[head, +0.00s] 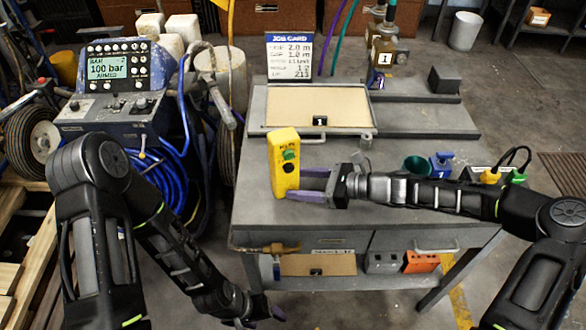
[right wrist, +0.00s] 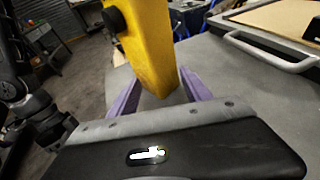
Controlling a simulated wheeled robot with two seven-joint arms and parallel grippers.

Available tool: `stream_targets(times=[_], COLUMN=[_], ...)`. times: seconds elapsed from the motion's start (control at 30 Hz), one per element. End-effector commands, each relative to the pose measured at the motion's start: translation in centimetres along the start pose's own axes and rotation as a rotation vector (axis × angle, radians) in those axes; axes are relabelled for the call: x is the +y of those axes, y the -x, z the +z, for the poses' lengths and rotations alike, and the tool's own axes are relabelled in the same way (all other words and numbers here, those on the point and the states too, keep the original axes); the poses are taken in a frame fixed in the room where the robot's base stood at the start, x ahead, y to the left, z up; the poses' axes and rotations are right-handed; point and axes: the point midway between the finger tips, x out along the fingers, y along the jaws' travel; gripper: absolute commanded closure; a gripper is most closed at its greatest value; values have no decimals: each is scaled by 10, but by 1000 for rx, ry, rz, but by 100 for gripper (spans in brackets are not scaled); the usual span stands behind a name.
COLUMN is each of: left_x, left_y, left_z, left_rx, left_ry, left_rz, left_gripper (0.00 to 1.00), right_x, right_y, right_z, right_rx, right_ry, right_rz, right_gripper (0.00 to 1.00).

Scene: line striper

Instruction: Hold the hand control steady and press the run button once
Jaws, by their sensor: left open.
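The yellow hand control (head: 284,178) stands nearly upright over the front part of the table, with a green button (head: 289,155) and a dark button (head: 291,168) on its face. My right gripper (head: 302,186) reaches in from the right, its purple fingers closed about the lower part of the control. In the right wrist view the yellow body (right wrist: 150,50) sits between both fingers. My left gripper (head: 262,315) is open and empty, low in front of the table and below the control. The line striper (head: 115,95) at the left has a display reading "100 bar ARMED".
The grey table (head: 255,210) carries a clipboard-like board (head: 317,108), a job card (head: 290,56), a green cup (head: 416,166) and a blue item (head: 442,165). A brass tap (head: 268,248) juts from the table front. Blue hose (head: 165,178) lies coiled at the left.

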Motion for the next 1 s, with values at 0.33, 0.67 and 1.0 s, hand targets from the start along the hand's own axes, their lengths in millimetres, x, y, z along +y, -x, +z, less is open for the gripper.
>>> stream_targets(times=[0.33,0.67,1.0], left_x=[-1,-1,-1], left_y=[-3,-3,-3], left_z=[0,0,0], left_rx=[1,1,1], left_ry=[0,0,0], left_rz=[0,0,0], left_gripper=[33,33,33], right_x=[0,0,0], right_y=[-10,-10,-10], right_z=[0,0,0], right_rx=[1,0,0], right_ry=[0,0,-1], right_rz=[0,0,0], right_gripper=[44,60,57])
